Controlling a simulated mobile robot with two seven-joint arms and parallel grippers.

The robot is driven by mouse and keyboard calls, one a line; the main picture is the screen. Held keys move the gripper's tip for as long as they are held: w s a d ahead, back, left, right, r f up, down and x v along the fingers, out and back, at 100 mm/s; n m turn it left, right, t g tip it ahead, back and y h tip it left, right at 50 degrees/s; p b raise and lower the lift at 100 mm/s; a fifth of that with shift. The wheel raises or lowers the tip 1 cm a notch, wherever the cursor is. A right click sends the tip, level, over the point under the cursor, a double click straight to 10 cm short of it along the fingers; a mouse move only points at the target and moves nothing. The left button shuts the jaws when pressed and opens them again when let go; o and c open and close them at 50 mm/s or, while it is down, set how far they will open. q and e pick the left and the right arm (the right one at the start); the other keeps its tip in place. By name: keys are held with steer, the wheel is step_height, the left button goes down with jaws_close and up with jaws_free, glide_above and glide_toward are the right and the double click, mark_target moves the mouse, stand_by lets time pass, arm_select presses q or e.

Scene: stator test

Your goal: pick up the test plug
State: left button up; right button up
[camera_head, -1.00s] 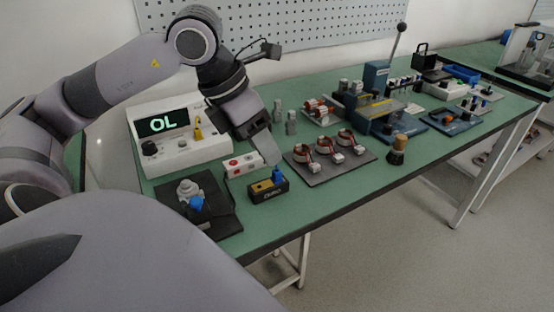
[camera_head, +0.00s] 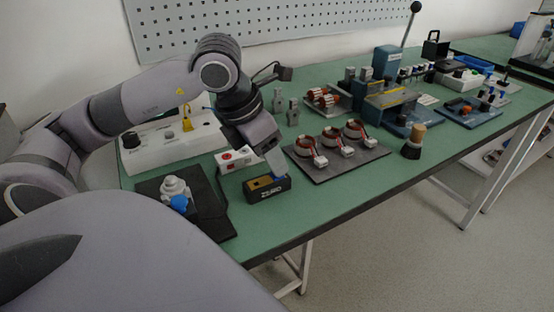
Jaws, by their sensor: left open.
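A small black block (camera_head: 262,193) marked "ZERO" with a yellow-brown top stands near the table's front edge. A blue plug (camera_head: 283,179), which looks like the test plug, sits at the block's right end and is mostly hidden behind my fingers. My left gripper (camera_head: 275,163) is open and points down just over that end of the block, around or right beside the plug; I cannot tell which. Another blue piece (camera_head: 180,204) is by a grey fitting on a black mat to the left. My right gripper is not in view.
A white meter (camera_head: 165,145) stands behind, partly covered by my left arm. A white box with red buttons (camera_head: 236,158) is just behind the block. A dark tray (camera_head: 318,176) with copper-wound stators lies close on the right. Green table (camera_head: 310,210) is clear in front.

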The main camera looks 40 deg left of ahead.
arm_select(q)
steer(key=shift+x, duration=1.25)
jaws_close()
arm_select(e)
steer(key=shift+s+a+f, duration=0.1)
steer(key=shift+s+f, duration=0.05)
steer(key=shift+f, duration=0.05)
arm_select(q)
steer(key=shift+r, duration=0.2)
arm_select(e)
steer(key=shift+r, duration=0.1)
arm_select(q)
steer(key=shift+r, duration=0.25)
step_height(320, 180, up, 19)
steer(key=p, duration=0.5)
steer(key=shift+p, duration=0.4)
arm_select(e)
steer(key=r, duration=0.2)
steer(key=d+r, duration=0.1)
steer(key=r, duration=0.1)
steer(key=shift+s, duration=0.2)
